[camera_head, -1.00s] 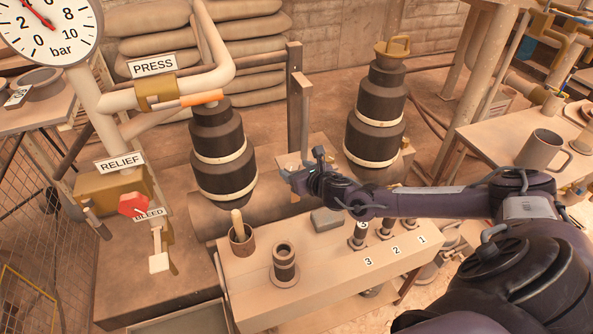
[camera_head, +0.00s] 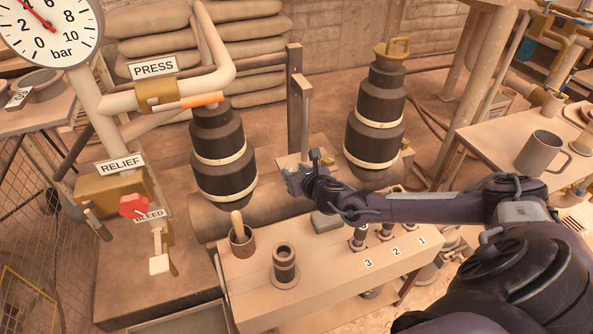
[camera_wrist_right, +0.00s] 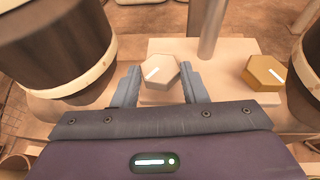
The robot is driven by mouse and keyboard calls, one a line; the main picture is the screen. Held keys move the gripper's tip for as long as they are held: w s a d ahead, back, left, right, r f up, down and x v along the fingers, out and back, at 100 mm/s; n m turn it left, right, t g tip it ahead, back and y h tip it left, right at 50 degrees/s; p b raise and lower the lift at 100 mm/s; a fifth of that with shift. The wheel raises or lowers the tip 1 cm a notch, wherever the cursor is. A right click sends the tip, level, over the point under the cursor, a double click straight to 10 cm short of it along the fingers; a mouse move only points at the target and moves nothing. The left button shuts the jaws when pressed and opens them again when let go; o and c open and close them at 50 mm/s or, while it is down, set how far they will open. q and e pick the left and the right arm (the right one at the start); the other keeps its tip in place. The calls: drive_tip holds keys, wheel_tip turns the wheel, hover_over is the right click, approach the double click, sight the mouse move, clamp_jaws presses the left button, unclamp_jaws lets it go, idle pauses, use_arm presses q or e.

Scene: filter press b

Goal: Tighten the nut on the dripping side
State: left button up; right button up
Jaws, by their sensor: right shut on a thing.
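My right gripper (camera_head: 286,178) is at the block between the two dark stepped cylinders, low near the upright post. In the wrist view, its two grey fingers (camera_wrist_right: 158,84) are on either side of a pale hexagonal nut (camera_wrist_right: 161,72) with a slanted white line on top, and they are shut on it. A second, brass-coloured hexagonal nut (camera_wrist_right: 264,73), also with a white line, sits to the right on the same block (camera_wrist_right: 222,56). In the head view, the gripper and wrist hide the held nut. No drip can be made out. My left gripper is not in view.
The left dark cylinder (camera_head: 222,160) and the right one (camera_head: 372,135) stand close on both sides of the gripper. A post (camera_head: 294,110) rises behind it. A bench (camera_head: 240,275) in front carries a cup (camera_head: 243,240), a grey block (camera_head: 326,221) and numbered fittings.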

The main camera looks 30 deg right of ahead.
drive_tip(key=shift+a+m+h, duration=0.3)
drive_tip(key=shift+m+h, duration=0.4)
drive_tip(key=shift+f+m+h, duration=0.1)
drive_tip(key=shift+m+h, duration=0.2)
drive_tip(key=shift+h, duration=0.2)
drive_tip(key=shift+w+a+m+g+h, duration=0.1)
drive_tip(key=shift+m+g+h, duration=0.2)
drive_tip(key=shift+m, duration=0.1)
drive_tip(key=shift+w+a+m+g+h, duration=0.15)
drive_tip(key=shift+m+g+h, duration=0.35)
drive_tip(key=shift+m+h, duration=0.35)
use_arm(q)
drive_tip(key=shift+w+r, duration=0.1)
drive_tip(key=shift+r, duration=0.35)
use_arm(e)
drive_tip(key=shift+m+h, duration=0.25)
drive_tip(key=shift+h, duration=0.2)
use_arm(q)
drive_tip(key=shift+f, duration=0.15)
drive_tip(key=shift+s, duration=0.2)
use_arm(e)
drive_tip(key=o, duration=1)
